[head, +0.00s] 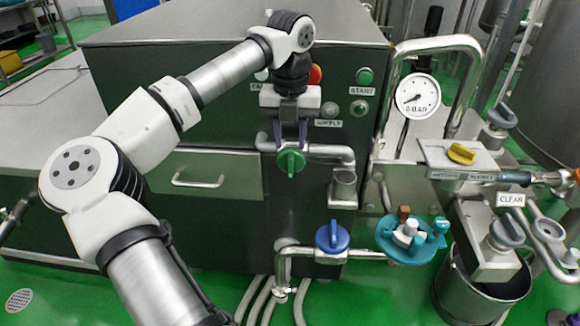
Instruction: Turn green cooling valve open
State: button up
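The green valve (290,163) sits on the left end of a short metal pipe on the front of the dark machine, below the "SUPPLY" label. It has a round green knob with a raised grip bar that looks about upright. My gripper (290,144) is just above it in the picture, pointing down. Its two dark fingers are apart, one toward each side of the knob's upper part. A gap shows between them. I cannot tell whether either fingertip touches the knob.
A blue valve (332,238) is on the lower pipe, with a teal wheel (412,238) to its right. A yellow handle (461,153) and a pressure gauge (418,96) are at right. A green START button (365,76) is above. A metal bucket (482,293) stands on the floor.

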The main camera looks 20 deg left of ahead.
aim_at(290, 159)
notch_tip(290, 159, down, 8)
jog(key=shift+f, duration=0.25)
grip_shut()
